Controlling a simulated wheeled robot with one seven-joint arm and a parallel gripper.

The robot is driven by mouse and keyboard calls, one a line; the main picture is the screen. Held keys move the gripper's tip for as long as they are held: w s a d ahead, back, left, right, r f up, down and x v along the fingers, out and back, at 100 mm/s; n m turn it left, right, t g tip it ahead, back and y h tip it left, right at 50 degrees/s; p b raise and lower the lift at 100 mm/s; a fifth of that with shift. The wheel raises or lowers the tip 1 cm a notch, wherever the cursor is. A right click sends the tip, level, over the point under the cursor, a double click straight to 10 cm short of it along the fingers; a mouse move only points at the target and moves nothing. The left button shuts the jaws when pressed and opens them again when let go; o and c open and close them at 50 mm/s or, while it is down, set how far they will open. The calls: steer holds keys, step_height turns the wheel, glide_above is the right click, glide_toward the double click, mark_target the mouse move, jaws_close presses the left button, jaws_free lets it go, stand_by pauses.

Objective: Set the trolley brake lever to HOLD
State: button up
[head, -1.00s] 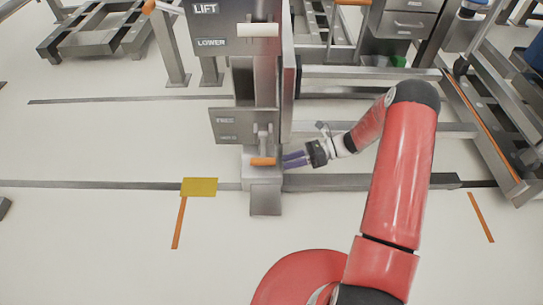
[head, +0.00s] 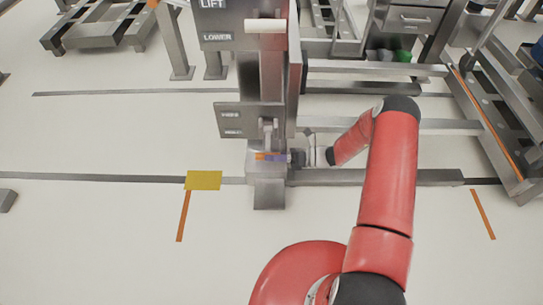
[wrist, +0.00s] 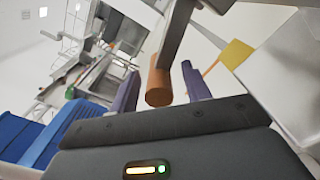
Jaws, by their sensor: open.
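The brake lever has a grey stem (head: 268,132) and an orange grip (head: 260,155), low on the front of the grey post. The plate (head: 230,120) beside it carries two lines of small blurred lettering. My gripper (head: 272,157) comes in from the right with its purple fingers at the orange grip. In the wrist view my gripper (wrist: 160,88) is open, and the orange grip (wrist: 158,86) stands between its two fingers with a gap visible at the right finger. Whether the left finger touches it I cannot tell.
Above the lever, a LIFT/LOWER panel (head: 216,35) has a white handle (head: 266,26). A yellow plate (head: 203,180) lies on the floor to the left. Metal rails (head: 390,178) run right of the post, behind my arm. Floor at the front left is clear.

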steer(key=shift+a, duration=0.35)
jaws_close()
steer(key=shift+w+f+n+b, duration=0.2)
steer(key=shift+f+n+b, duration=0.3)
steer(key=shift+f+b, duration=0.3)
steer(key=shift+w+f+b, duration=0.15)
steer(key=shift+w+b, duration=0.05)
steer(key=shift+b, duration=0.3)
jaws_free()
